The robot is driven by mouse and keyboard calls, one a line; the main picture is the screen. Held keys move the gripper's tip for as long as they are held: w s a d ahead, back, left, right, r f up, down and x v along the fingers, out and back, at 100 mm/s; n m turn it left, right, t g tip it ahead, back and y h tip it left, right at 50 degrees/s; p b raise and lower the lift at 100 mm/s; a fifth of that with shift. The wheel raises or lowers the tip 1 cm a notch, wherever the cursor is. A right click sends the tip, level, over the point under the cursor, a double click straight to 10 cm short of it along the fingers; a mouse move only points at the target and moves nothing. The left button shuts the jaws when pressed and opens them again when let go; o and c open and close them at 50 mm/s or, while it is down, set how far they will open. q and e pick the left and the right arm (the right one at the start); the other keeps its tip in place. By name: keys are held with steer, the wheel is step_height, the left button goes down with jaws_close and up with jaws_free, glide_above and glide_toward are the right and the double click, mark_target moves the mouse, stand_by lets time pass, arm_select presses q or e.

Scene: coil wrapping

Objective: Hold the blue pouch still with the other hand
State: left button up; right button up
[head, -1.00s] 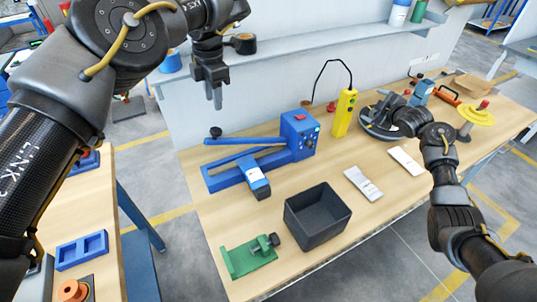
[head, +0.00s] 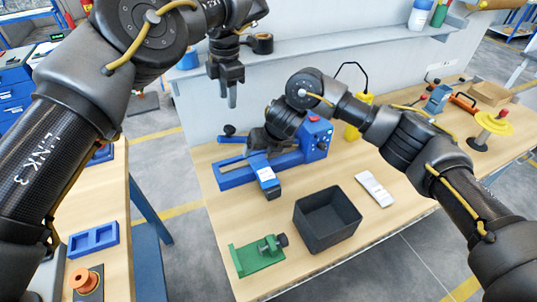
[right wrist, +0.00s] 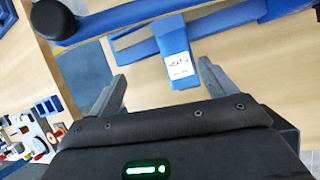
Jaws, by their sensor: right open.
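The blue pouch (head: 258,161) with a white label lies across the front rail of the blue sealing machine (head: 312,140), its dark end hanging toward the front. It also shows in the right wrist view (right wrist: 170,47), ahead of and between my right fingertips. My right gripper (right wrist: 163,82) is open and empty, with its fingers either side of the pouch's line; no contact shows. In the head view its dark body covers the pouch's far end. My left gripper (head: 230,92) hangs high at the back left, fingers down, away from the pouch; its finger gap is unclear.
A black open bin (head: 327,220) and a green clamp fixture (head: 258,254) stand in front of the machine. A white packet (head: 374,189) lies right of the bin. A yellow control pendant (head: 352,131) is partly behind my right arm. Bare tabletop shows around the bin.

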mark_target(263, 168)
steer(key=shift+n+h, duration=0.7)
steer(key=shift+n, duration=0.2)
steer(key=x, duration=0.3)
steer(key=d+x, duration=0.1)
steer(key=x, duration=0.3)
steer(key=s+x, duration=0.1)
steer(key=x, duration=0.3)
steer(key=shift+d+f, duration=0.25)
steer(key=shift+f, duration=0.15)
steer(key=c, duration=1.1)
